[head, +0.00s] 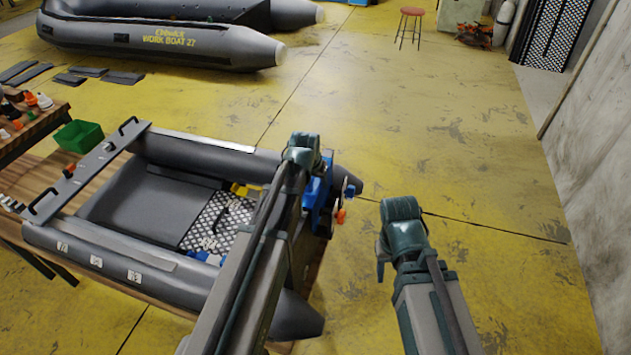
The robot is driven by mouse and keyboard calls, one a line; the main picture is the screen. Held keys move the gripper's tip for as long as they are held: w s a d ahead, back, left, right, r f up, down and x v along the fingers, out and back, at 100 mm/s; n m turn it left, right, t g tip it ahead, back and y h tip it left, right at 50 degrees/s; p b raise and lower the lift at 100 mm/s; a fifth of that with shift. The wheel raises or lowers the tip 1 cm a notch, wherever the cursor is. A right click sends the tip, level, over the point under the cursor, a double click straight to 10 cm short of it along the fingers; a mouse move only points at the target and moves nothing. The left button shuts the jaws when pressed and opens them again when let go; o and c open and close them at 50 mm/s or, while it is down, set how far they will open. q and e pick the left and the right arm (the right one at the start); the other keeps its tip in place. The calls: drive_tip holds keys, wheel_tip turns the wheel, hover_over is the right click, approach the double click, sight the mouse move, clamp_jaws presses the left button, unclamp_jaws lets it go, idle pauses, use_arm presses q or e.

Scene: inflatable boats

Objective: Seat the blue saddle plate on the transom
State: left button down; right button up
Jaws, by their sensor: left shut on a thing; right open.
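The blue saddle plate (317,194) is upright at the right end of the small grey inflatable boat (205,152), where the transom is. My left gripper (308,165) is shut on the saddle plate, its fingers largely hidden by my own wrist. My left arm covers much of the transom, so I cannot tell whether the plate touches it or sits over it. My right gripper (381,268) is open and empty, pointing down to the right of the boat, apart from the plate.
Orange and silver fittings (341,215) show just right of the plate. A green bin (78,136) and small parts are on the bench at left. A larger boat (150,38) lies behind. A red stool (411,14) stands far back.

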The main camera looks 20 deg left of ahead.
use_arm(q)
drive_tip(key=shift+f, duration=0.1)
drive_tip(key=shift+c, duration=0.6)
unclamp_jaws()
drive_tip(key=p+v, duration=1.2)
drive_tip(key=v, duration=0.2)
drive_tip(key=shift+p, duration=0.35)
drive_tip(key=shift+f, duration=0.1)
